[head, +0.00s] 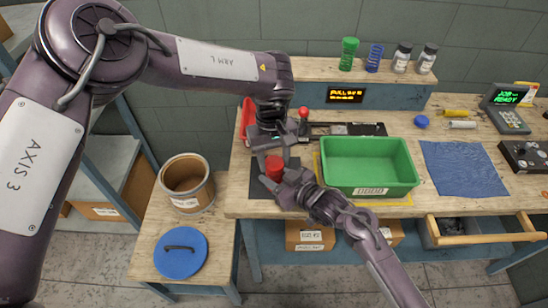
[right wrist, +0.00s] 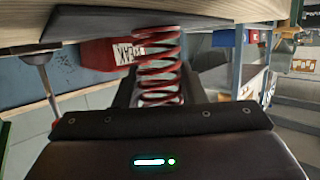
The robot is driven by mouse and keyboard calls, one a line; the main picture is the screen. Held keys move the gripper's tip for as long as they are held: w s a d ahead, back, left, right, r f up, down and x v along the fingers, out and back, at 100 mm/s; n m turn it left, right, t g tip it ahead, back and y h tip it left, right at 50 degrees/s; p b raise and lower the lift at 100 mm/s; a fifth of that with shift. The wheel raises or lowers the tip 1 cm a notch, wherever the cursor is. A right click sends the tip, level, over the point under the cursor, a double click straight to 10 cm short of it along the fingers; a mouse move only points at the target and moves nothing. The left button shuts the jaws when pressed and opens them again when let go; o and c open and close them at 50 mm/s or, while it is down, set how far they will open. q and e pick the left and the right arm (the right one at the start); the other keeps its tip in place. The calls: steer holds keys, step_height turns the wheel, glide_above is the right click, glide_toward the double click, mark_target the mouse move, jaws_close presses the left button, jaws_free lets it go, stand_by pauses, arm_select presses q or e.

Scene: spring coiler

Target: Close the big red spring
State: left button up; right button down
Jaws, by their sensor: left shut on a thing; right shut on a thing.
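The big red spring (head: 274,166) stands over a dark mat (head: 262,190) at the bench's left front. In the right wrist view its red coils (right wrist: 157,60) are spaced apart, running from the mat's dark edge to between my right fingers. My left gripper (head: 272,150) comes down from above and is shut at the spring's upper part. My right gripper (head: 283,178) comes from the lower right and is shut on the spring. The fingers hide part of the spring, and the left fingertips' exact contact is hard to see.
A green bin (head: 368,190) stands just right of the grippers. A red-knobbed device (head: 303,114) is behind them. A green spring (head: 348,54) and blue spring (head: 374,58) stand on the back shelf. A brown drum (head: 186,180) and blue lid (head: 181,262) sit at the lower left. An open drawer (head: 475,237) juts out at right.

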arm_select(q)
steer(key=shift+w+a, duration=0.1)
steer(key=shift+a, duration=0.05)
steer(key=o, duration=1)
steer(key=shift+r, duration=2.25)
steer(key=shift+c, duration=0.6)
